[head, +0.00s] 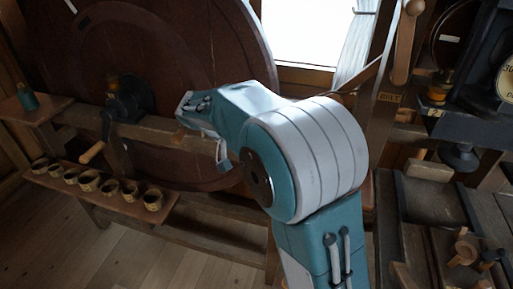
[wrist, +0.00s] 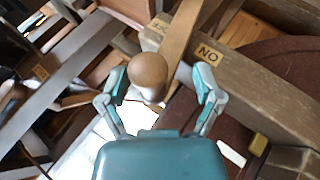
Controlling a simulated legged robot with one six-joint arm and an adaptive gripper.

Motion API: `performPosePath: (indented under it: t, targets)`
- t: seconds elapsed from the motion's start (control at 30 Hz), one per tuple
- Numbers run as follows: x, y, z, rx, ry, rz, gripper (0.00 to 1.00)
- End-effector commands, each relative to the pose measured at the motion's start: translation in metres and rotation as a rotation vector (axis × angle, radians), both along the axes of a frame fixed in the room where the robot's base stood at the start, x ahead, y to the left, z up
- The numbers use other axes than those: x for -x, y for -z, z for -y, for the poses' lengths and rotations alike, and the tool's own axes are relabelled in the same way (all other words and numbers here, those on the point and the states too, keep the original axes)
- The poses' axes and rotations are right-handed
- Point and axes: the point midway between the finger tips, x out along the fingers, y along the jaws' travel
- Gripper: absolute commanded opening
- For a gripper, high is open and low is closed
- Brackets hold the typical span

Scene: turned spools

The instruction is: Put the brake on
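In the wrist view a knob (wrist: 149,72), brown on top and pale below, stands between the two fingers of my gripper (wrist: 158,88). A gap shows on each side of it, so the gripper is open around or just in front of it. A flat wooden bar (wrist: 180,38) runs behind the knob; I take these for the brake lever, but cannot tell how they join. A plate reading "NO", perhaps an upside-down "ON" (wrist: 209,55), is on the beam beside it. In the head view my arm hides this spot and the fingers are not clear.
A big dark wooden wheel (head: 125,45) stands behind the beam. A crank handle (head: 92,152), a shelf of several small cups (head: 98,185) and a teal spool (head: 27,97) are at the left. A post marked "BELT" (head: 388,98) and machinery crowd the right.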

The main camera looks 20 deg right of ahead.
Motion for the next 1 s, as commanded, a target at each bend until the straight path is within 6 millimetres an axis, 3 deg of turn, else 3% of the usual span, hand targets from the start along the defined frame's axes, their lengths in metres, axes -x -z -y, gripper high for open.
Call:
performPosePath:
  t: [0.33,0.8,1.0]
  targets:
    - [0.000,-0.008,-0.003,0.001,0.002,0.004,0.84]
    - [-0.002,-0.070,-0.072,0.002,-0.001,0.002,0.84]
    - [-0.002,-0.084,-0.085,0.003,0.000,0.000,0.84]
